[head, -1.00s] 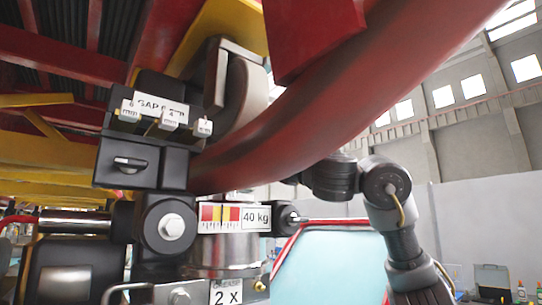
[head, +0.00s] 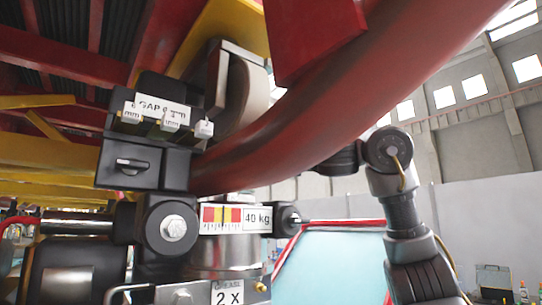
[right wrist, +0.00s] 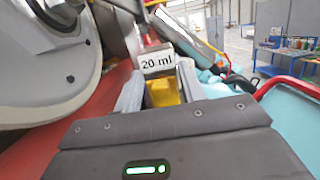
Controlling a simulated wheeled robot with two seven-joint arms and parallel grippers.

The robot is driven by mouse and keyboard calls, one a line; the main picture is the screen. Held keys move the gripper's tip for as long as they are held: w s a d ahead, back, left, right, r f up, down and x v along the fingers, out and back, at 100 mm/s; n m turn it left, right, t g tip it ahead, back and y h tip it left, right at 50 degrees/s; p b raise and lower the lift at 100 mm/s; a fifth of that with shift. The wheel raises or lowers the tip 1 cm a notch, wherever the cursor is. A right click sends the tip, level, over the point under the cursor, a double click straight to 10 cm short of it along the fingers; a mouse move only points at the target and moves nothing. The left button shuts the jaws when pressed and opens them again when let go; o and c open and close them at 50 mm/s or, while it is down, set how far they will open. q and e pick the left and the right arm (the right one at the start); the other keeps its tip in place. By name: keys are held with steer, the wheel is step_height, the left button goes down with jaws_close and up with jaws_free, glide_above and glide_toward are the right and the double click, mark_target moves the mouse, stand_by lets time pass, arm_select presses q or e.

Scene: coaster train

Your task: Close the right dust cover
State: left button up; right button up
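I cannot pick out the right dust cover with certainty in either view. In the head view my right arm (head: 404,215) rises at the right, bends, and reaches left behind the thick red tube (head: 330,120), so its gripper is hidden there. In the right wrist view the two pale fingers of my right gripper (right wrist: 160,85) stand apart, with a yellow piece (right wrist: 165,94) between them. Whether they touch it I cannot tell. A label reading 20 ml (right wrist: 158,61) is just beyond the fingertips. My left gripper is in neither view.
A large grey wheel (right wrist: 45,60) stands close at the left of the wrist view. A blue bench (right wrist: 290,58) is farther off.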

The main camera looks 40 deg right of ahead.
steer(key=shift+s+f+b, duration=0.3)
steer(key=shift+s+b, duration=0.05)
steer(key=shift+b, duration=0.15)
steer(key=b+v, duration=0.7)
steer(key=v, duration=0.3)
steer(key=shift+r, duration=0.2)
